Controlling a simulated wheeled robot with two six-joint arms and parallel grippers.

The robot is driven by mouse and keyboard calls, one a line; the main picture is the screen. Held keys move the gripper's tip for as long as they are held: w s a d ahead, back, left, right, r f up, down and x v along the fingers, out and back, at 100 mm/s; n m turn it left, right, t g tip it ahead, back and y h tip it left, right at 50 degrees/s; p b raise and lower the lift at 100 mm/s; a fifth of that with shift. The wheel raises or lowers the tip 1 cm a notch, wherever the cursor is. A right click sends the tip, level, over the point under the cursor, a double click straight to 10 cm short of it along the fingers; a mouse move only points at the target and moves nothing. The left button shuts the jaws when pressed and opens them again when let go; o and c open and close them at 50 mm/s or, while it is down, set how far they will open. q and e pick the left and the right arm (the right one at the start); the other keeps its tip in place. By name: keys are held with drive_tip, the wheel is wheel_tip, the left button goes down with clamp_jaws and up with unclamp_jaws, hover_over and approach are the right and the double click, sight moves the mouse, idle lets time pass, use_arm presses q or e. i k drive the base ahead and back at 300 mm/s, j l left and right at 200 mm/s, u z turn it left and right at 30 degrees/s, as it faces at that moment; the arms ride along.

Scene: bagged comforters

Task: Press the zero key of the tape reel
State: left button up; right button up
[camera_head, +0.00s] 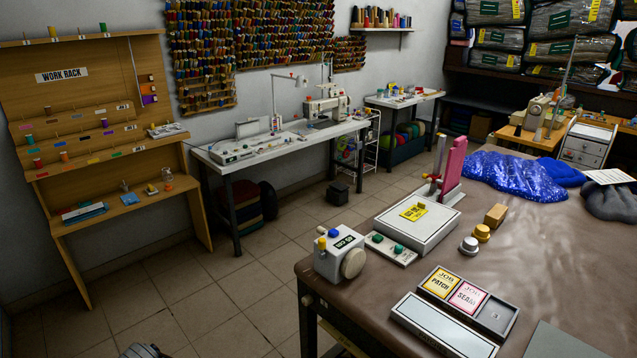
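A small white machine (339,254) that looks like the tape reel stands at the near left corner of the brown table. It has a round beige disc on its right side and a dark label on top that is too small to read surely. A blue knob or key (333,233) and a yellow one (322,243) show on its top left. I cannot tell which of them is the zero key. Neither of my grippers shows; only a dark grey piece, likely mine, peeks in at the bottom edge left of the table.
Right of the machine are a small panel with green buttons (391,248) and a white box with a pink upright (418,222). A job card tray (497,318) and a grey-white slab (444,327) lie nearer. Tiled floor (240,290) left of the brown table (560,270) is clear.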

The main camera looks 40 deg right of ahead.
sight(333, 232)
drive_tip(key=i+z, duration=0.1)
drive_tip(key=i, duration=0.5)
drive_tip(key=i+j+z, duration=0.15)
drive_tip(key=i, duration=0.45)
drive_tip(key=i+z, duration=0.1)
drive_tip(key=i, duration=0.55)
drive_tip(key=i+l+z, duration=0.15)
drive_tip(key=i+z, duration=0.7)
drive_tip(key=i, duration=0.15)
drive_tip(key=i+j+z, duration=0.2)
drive_tip(key=i+z, duration=0.45)
drive_tip(key=i+j+z, duration=0.1)
drive_tip(key=i+z, duration=0.15)
drive_tip(key=z, duration=2.4)
drive_tip(key=i+j, duration=0.05)
drive_tip(key=j, duration=0.05)
